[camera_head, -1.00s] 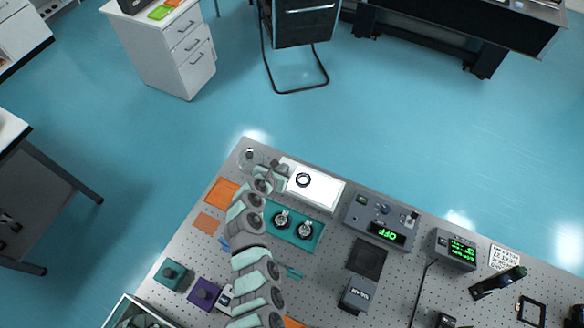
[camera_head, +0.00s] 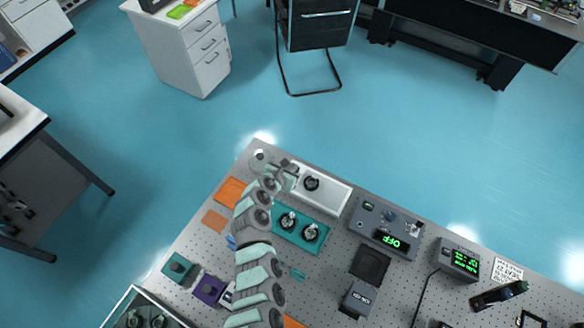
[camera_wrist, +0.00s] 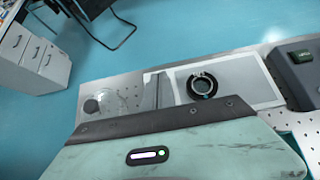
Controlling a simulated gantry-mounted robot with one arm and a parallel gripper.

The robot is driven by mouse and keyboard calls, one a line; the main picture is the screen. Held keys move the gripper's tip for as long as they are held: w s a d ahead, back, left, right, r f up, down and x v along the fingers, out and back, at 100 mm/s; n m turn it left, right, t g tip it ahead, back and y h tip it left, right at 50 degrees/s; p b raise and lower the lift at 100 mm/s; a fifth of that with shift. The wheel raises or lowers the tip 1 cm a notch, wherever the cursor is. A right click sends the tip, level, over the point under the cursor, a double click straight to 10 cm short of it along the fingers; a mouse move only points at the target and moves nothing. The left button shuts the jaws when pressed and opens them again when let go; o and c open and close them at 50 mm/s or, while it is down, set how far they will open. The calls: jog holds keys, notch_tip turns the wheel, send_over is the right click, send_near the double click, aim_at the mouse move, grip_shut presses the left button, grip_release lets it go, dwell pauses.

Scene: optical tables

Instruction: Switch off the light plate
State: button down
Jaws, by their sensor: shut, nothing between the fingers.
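The light plate (camera_head: 328,198) is a flat rectangular box at the far edge of the optical table, its top now dull grey-white and unlit. A black ring-shaped optic (camera_head: 311,184) stands on it. In the wrist view, the plate (camera_wrist: 262,88) and the ring (camera_wrist: 201,85) lie just right of my gripper (camera_wrist: 158,91). In the head view, my gripper (camera_head: 286,166) is at the plate's left end, shut and empty. I cannot tell whether its tips touch the plate. The plate's switch is not visible, perhaps hidden by my gripper.
A teal tray (camera_head: 272,231) with two round optics lies in front of the plate. A grey control box reading OFF (camera_head: 376,222) stands to its right. A round clear piece (camera_head: 260,156) is at the table corner, left of my gripper. Open floor lies beyond the table edge.

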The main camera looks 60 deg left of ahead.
jog(key=shift+r, duration=0.1)
notch_tip(320, 180, up, 10)
jog(key=s+d+p, duration=0.1)
jog(key=s+p, duration=0.1)
jog(key=p, duration=0.3)
jog(key=shift+d+f, duration=0.2)
jog(key=shift+f, duration=0.05)
jog(key=shift+s, duration=0.1)
